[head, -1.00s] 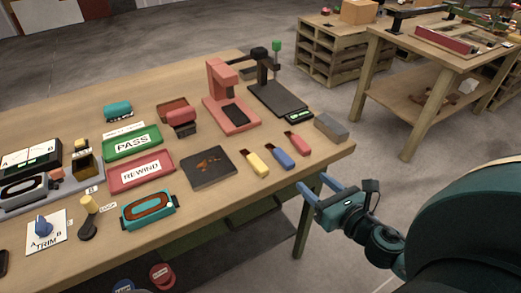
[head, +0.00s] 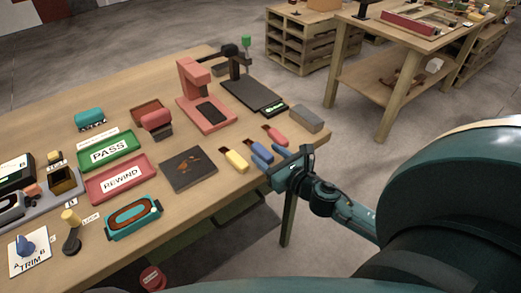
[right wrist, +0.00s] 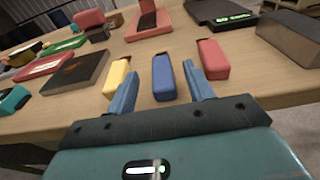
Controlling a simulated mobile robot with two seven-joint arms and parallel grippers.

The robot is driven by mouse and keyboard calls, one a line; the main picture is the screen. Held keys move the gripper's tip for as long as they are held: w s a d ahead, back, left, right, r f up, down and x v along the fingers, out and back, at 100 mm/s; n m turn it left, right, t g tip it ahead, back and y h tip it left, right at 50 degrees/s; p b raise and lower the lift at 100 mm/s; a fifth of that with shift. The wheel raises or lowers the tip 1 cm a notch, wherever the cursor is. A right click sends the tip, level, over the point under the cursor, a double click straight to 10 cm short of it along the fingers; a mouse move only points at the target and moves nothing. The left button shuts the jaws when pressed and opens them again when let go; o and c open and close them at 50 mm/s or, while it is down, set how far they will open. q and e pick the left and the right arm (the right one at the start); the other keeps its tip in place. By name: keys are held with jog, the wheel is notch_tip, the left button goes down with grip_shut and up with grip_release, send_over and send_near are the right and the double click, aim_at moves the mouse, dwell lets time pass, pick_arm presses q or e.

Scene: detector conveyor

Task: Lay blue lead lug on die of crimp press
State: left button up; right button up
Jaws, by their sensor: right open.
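The blue lead lug (head: 262,151) lies on the table near its front right edge, with a dark tip pointing away from me. In the right wrist view the blue lug (right wrist: 163,80) lies between the two blue fingers of my right gripper (right wrist: 160,90), with a gap on each side. My right gripper (head: 271,158) is open and empty. A red upright machine (head: 207,118) with an overhanging head and a dark pad on its base looks like the crimp press. Its pad looks empty. My left gripper is not in view.
A yellow lug (head: 237,161) and a red lug (head: 274,136) lie close on either side. A grey block (head: 307,119) sits right of them. A dark plate (head: 188,170) lies to the left. A black device (head: 255,94) with a green display stands behind.

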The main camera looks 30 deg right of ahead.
aim_at(266, 153)
jog(key=shift+w+f, duration=0.25)
jog(key=shift+w, duration=0.75)
jog(key=shift+w+f, duration=0.2)
jog(key=shift+w, duration=0.75)
jog(key=shift+c, duration=0.4)
jog(key=c, duration=1)
